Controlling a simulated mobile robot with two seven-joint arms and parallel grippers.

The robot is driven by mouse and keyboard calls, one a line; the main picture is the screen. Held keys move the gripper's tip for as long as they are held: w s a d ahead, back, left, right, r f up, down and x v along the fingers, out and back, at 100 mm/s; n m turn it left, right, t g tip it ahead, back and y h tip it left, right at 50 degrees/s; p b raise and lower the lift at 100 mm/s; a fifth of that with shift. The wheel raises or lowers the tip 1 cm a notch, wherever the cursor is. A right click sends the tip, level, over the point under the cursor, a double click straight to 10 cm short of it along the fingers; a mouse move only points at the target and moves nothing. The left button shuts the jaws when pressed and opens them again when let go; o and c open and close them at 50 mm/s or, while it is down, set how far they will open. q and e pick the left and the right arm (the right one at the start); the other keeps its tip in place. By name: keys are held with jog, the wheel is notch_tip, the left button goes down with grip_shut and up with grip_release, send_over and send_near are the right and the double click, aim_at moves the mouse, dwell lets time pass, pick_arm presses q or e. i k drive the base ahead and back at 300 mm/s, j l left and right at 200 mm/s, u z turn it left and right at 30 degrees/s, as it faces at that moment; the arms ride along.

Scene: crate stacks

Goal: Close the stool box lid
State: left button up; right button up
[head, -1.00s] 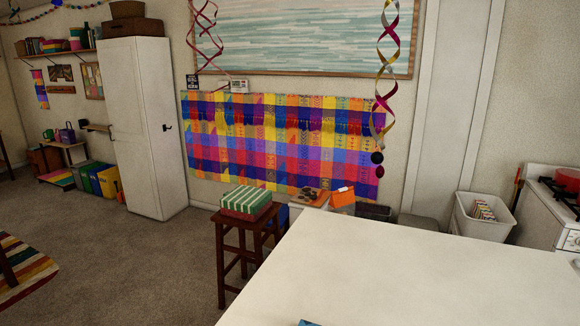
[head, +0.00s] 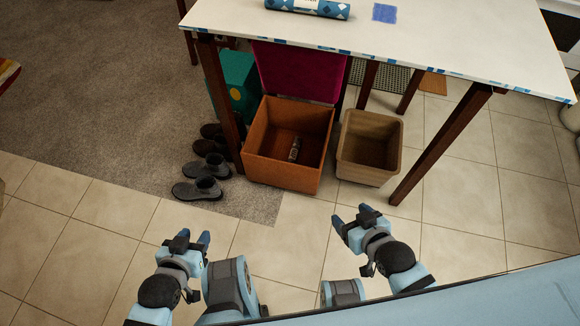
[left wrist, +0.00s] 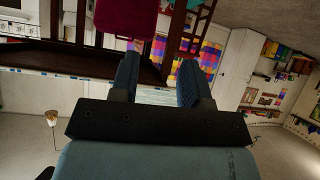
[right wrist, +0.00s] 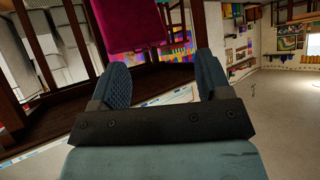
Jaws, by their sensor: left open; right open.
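An open orange-brown box (head: 268,175) stands on the floor under the table's front edge in the head view. Its magenta lid (head: 296,72) is raised at the back; its top is hidden by the table. A small dark item (head: 294,150) lies inside. The lid also shows at the top of the left wrist view (left wrist: 126,18) and the right wrist view (right wrist: 128,24). My left gripper (head: 193,238) is open and empty, in front and left of the box. My right gripper (head: 352,216) is open and empty, in front and right of it. Neither touches the box.
A white table (head: 430,40) with dark legs stands over the box's back part. An empty tan bin (head: 370,173) stands right of the box. Dark shoes (head: 200,190) and a teal object (head: 238,80) are at its left. Tiled floor in front is clear.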

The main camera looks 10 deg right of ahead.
aim_at(300, 72)
jog(key=k+z, duration=0.15)
jog(key=k, duration=0.2)
jog(key=k+l+z, duration=0.1)
jog(key=i+l+z, duration=0.1)
jog(key=i+z, duration=0.2)
jog(key=i, duration=0.55)
jog(key=i+j+z, duration=0.15)
jog(key=i+z, duration=0.15)
jog(key=i, duration=0.55)
